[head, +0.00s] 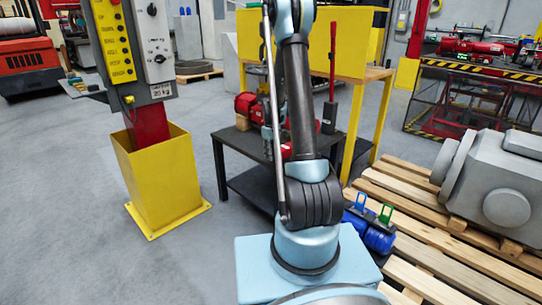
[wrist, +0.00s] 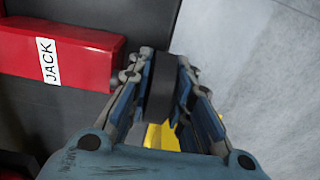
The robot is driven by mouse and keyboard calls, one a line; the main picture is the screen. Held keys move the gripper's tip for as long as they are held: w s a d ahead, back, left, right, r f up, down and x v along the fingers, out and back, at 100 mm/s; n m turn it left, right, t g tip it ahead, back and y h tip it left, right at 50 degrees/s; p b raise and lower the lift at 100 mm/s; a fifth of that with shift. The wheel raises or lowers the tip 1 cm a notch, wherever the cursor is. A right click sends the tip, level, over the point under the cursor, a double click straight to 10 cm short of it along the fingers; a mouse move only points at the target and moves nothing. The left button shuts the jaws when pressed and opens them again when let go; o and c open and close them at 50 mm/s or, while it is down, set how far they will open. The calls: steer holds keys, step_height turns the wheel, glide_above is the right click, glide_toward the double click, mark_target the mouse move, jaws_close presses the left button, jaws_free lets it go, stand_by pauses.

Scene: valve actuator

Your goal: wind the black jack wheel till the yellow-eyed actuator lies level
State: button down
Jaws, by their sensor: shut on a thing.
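My gripper (wrist: 165,62) fills the middle of the wrist view. Its two fingers are shut on a dark, edge-on rim, which looks like the black jack wheel (wrist: 161,88). Only a narrow strip of the wheel shows between the fingers. A red jack body (wrist: 70,52) with a white "JACK" label lies left of the gripper. In the head view, red machinery (head: 248,103) sits on a dark table, mostly behind my arm. I cannot make out the actuator's yellow eye or its tilt, and my arm hides the wheel there.
The dark table (head: 232,144) stands ahead, with a yellow bin-like stand (head: 160,178) to its left. Grey floor is clear at left.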

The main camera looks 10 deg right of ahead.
steer(key=shift+d+f+t+y, duration=0.1)
steer(key=shift+t+y, duration=0.8)
steer(key=shift+t, duration=0.3)
steer(key=shift+f+t+y, duration=0.15)
steer(key=shift+t+y, duration=1.15)
steer(key=shift+t, duration=0.6)
steer(key=c, duration=1.4)
jaws_free()
steer(key=shift+c, duration=0.2)
steer(key=v, duration=1.1)
steer(key=shift+s+d+r, duration=0.2)
steer(key=shift+s+d, duration=0.05)
steer(key=shift+s, duration=0.05)
